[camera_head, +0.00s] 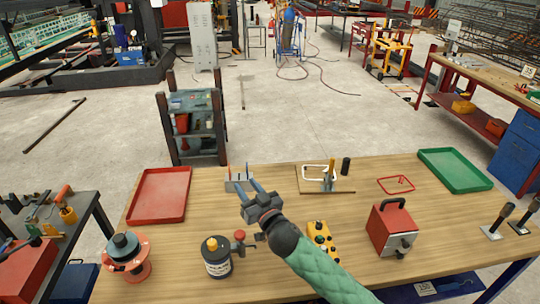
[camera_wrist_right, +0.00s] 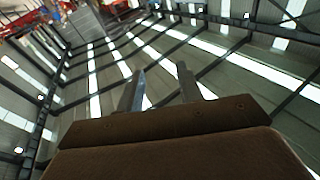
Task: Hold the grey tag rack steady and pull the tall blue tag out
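The small grey tag rack (camera_head: 229,187) stands near the far edge of the wooden table, right of the red tray. Thin tags stand up from it: an orange-red one (camera_head: 228,172) at its left and a tall blue one (camera_head: 247,170) at its right. My right gripper (camera_head: 243,183) reaches in from the lower right, fingers spread toward the rack and partly covering it. Whether they touch it cannot be told. In the right wrist view the fingers (camera_wrist_right: 158,88) are apart with nothing between them; neither rack nor tags show there. My left gripper is not in view.
A red tray (camera_head: 160,194) lies left of the rack; a green tray (camera_head: 453,169) lies far right. A board with a fixture (camera_head: 325,184), a black-and-yellow jar (camera_head: 216,258), a yellow pendant (camera_head: 321,237) and a red box (camera_head: 391,230) surround my right arm.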

